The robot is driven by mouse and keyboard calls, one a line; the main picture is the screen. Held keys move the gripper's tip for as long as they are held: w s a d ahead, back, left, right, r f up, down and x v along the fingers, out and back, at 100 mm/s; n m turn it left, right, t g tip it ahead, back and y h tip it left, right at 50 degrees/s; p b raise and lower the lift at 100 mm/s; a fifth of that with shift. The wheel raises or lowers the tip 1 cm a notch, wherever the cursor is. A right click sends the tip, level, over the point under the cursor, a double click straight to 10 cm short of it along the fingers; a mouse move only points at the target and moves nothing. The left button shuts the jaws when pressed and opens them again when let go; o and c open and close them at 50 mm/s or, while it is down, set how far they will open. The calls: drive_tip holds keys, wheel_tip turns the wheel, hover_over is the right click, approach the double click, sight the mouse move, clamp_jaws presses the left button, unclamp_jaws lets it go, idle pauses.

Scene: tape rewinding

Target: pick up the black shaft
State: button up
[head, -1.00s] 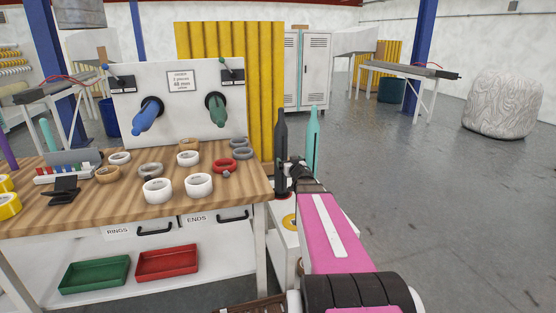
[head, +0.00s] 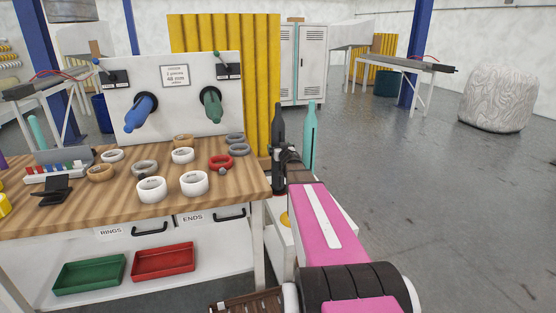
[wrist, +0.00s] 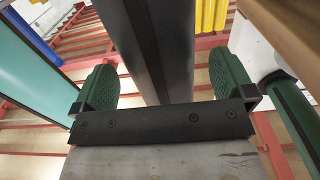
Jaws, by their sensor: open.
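The black shaft (head: 279,125) stands upright beyond the right end of the workbench in the head view. My gripper (head: 282,160) is at its lower part, partly hidden by my pink arm. In the wrist view the black shaft (wrist: 172,45) runs between the two green finger pads of my gripper (wrist: 165,85). The pads are apart, with a gap visible on each side of the shaft. The shaft's lower end is hidden behind the gripper body. A teal shaft (head: 311,135) stands just to the right; a broad teal surface (wrist: 35,60) shows at left in the wrist view.
The wooden workbench (head: 110,200) on the left holds several tape rings and a white panel (head: 180,110) with blue and green spindles. A dark green rod (wrist: 293,115) is close on the right in the wrist view. Open floor (head: 440,210) lies to the right.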

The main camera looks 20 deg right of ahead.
drive_tip(key=w, duration=0.2)
drive_tip(key=shift+w, duration=0.4)
clamp_jaws()
drive_tip(key=shift+r, duration=0.1)
